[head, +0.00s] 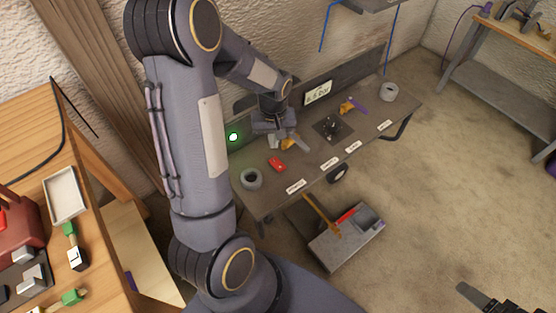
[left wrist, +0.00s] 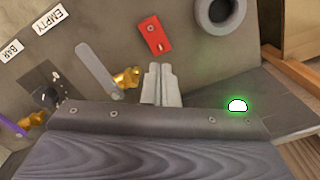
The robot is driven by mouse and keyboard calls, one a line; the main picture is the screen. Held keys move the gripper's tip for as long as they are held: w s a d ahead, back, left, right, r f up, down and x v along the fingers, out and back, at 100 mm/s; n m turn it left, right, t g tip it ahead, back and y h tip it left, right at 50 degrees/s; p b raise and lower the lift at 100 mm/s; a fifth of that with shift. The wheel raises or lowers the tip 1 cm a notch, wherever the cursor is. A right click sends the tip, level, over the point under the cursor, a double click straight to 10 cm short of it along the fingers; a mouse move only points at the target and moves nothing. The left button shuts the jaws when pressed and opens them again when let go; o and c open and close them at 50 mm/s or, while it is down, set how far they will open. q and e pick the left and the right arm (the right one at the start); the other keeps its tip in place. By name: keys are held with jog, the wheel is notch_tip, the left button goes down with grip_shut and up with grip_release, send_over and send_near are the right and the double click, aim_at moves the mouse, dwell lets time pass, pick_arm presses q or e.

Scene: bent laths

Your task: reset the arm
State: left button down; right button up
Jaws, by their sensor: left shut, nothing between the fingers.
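My left gripper (head: 273,141) reaches down over the left part of the grey workbench (head: 262,198), near its back. In the left wrist view its two pale fingers (left wrist: 161,86) are shut together with nothing between them.
A green light (head: 233,137) glows at the back board. A grey floor tray (head: 347,242) stands in front. A wooden table (head: 112,213) is left.

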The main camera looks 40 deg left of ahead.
pick_arm(q)
jog(key=s+d+r+m+t+h+p, duration=0.1)
jog(key=s+d+r+p, duration=0.15)
jog(key=r, duration=0.45)
jog(key=s+d+r+m+t+h+p, duration=0.1)
jog(key=s+d+r, duration=0.2)
jog(key=r, duration=0.4)
jog(key=s+d+r+m+t+h+p, duration=0.1)
jog(key=s+d+r+m+t+p, duration=0.2)
jog(key=s+d+r, duration=0.5)
jog(key=s+r+m+p, duration=0.1)
jog(key=s+m, duration=0.1)
jog(key=s, duration=0.1)
jog(key=shift+s+r+t+h, duration=0.3)
jog(key=shift+r+h, duration=0.1)
